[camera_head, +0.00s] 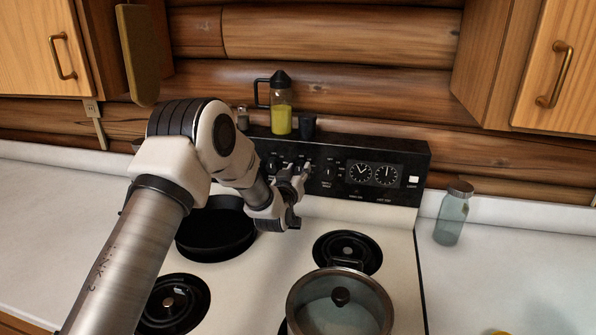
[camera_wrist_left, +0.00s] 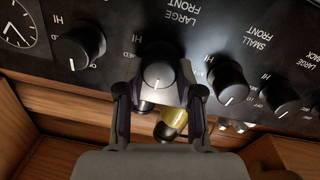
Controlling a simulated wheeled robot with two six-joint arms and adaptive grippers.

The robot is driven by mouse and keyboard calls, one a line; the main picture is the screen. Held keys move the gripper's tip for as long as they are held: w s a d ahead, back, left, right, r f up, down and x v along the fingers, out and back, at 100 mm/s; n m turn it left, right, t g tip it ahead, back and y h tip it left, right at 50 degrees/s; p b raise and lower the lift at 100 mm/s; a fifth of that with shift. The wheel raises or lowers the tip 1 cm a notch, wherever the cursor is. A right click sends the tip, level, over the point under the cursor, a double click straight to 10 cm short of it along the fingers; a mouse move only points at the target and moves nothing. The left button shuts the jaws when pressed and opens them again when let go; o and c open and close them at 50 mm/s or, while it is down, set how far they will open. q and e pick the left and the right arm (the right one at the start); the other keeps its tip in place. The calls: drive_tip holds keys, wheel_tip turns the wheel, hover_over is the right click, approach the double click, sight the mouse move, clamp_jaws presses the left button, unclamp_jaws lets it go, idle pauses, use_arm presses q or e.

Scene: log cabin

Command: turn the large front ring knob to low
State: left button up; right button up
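The large front ring knob (camera_wrist_left: 157,76) is a round black knob with a white pointer line, under the "LARGE FRONT" lettering in the left wrist view, where the panel appears upside down. Its pointer aims toward the lower edge of that view, much like the knobs beside it. My left gripper (camera_wrist_left: 158,84) has a finger on each side of this knob, with the pads appearing to press on it. In the head view the left gripper (camera_head: 297,178) reaches the stove's black back panel (camera_head: 395,150) and partly hides the knobs. My right gripper is out of view.
Neighbouring knobs sit close on both sides, including the small front knob (camera_wrist_left: 228,80). A black pan (camera_head: 215,232) and a lidded pot (camera_head: 340,305) stand on the burners. A glass jar (camera_head: 453,215) stands at right.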

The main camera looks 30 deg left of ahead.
use_arm(q)
drive_tip(key=shift+m, duration=0.4)
drive_tip(key=m+b, duration=0.1)
drive_tip(key=m, duration=0.2)
drive_tip(key=shift+d, duration=0.1)
drive_tip(key=shift+m, duration=1.9)
